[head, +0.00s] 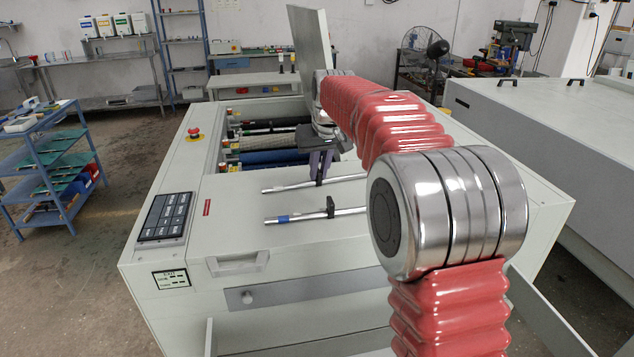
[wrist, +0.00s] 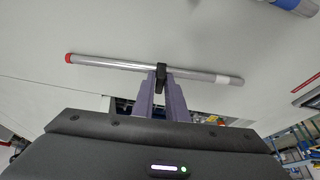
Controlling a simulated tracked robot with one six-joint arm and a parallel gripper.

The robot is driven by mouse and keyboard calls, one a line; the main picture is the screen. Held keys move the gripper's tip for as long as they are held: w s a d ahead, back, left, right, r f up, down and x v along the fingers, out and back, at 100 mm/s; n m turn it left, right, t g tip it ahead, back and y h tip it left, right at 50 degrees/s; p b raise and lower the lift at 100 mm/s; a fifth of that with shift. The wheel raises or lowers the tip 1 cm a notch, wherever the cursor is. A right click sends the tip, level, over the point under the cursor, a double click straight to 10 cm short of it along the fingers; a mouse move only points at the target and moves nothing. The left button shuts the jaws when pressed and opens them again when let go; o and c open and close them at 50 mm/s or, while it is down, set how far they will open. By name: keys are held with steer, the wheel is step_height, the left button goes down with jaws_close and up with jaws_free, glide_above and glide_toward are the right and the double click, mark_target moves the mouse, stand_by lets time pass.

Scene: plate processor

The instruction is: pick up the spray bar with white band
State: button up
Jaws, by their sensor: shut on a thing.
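The spray bar with white band (wrist: 110,64) is a thin grey metal bar. In the wrist view it has a white band near its right end, a red tip at its left end and a black clip (wrist: 161,70) at mid-length. My gripper (wrist: 160,78) is shut on it at this clip, with its purple fingers. In the head view, my gripper (head: 320,172) points down at the same bar (head: 345,179), over the pale machine top. I cannot tell whether the bar touches the top or is slightly raised.
A second bar with a blue band (head: 300,218) and its own black clip (head: 331,207) lies nearer on the machine top (head: 225,205). Behind are the open roller bay (head: 262,142) and a raised lid (head: 312,45). A keypad (head: 165,216) sits at left.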

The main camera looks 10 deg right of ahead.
mark_target(319, 171)
jaws_close()
steer(key=shift+r, duration=0.1)
step_height(319, 171, up, 10)
stand_by(0.6)
steer(key=shift+s, duration=0.1)
stand_by(0.8)
